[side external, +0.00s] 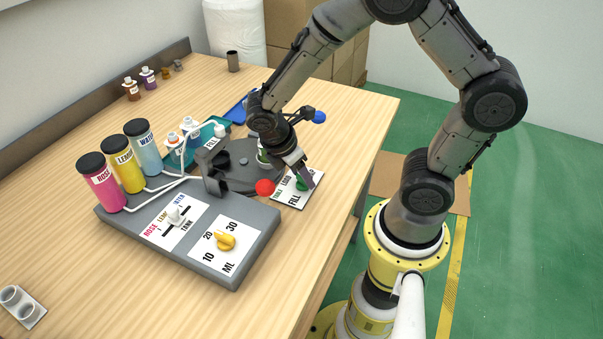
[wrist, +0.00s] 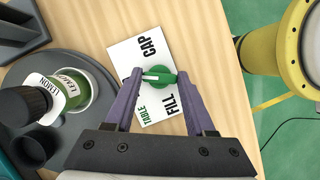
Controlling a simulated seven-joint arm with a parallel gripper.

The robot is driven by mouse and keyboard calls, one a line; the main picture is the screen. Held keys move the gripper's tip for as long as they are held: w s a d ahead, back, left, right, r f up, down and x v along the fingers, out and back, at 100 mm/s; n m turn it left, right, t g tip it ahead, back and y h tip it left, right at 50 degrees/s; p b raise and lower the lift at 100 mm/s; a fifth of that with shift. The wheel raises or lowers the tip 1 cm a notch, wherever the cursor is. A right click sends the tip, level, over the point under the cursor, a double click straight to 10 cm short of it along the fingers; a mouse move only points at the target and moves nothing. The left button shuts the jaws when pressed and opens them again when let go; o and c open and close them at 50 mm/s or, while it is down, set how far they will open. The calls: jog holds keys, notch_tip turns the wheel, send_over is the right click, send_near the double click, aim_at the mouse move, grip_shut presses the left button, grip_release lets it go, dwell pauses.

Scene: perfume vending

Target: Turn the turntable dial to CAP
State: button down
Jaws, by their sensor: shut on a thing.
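The green turntable dial (wrist: 161,76) sits on a white plate (wrist: 124,53) printed CAP, TABLE and FILL. CAP is at the upper end of the plate in the wrist view and FILL at the lower end. A white mark on the dial lies across the plate, on the dial's left half. My gripper (wrist: 158,77) is shut on the dial, with one purple finger on each side. In the side external view my gripper (side external: 306,181) reaches down to the plate (side external: 289,199), partly covering the dial (side external: 302,184).
The grey turntable (side external: 236,183) lies beside the plate, with a green LEMON bottle (wrist: 70,89) on it. A red ball-shaped knob (side external: 265,187) is close to the plate. The grey dispenser base (side external: 258,222) with a yellow knob (side external: 225,240) stands in front. The table's right edge is near.

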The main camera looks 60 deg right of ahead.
jog(key=m+g+y, duration=0.1)
jog(key=m, duration=0.5)
jog(key=shift+w+d+g+y, duration=0.15)
jog(key=shift+g+y, duration=0.25)
jog(key=m+y, duration=0.1)
jog(key=m, duration=0.2)
jog(key=m+y, duration=0.1)
jog(key=m, duration=0.2)
jog(key=shift+d+m+g, duration=0.15)
jog(key=shift+m+g, duration=0.15)
jog(key=shift+c, duration=1.2)
grip_release()
jog(key=v, duration=1.4)
jog(key=shift+d, duration=0.15)
jog(key=shift+f, duration=0.1)
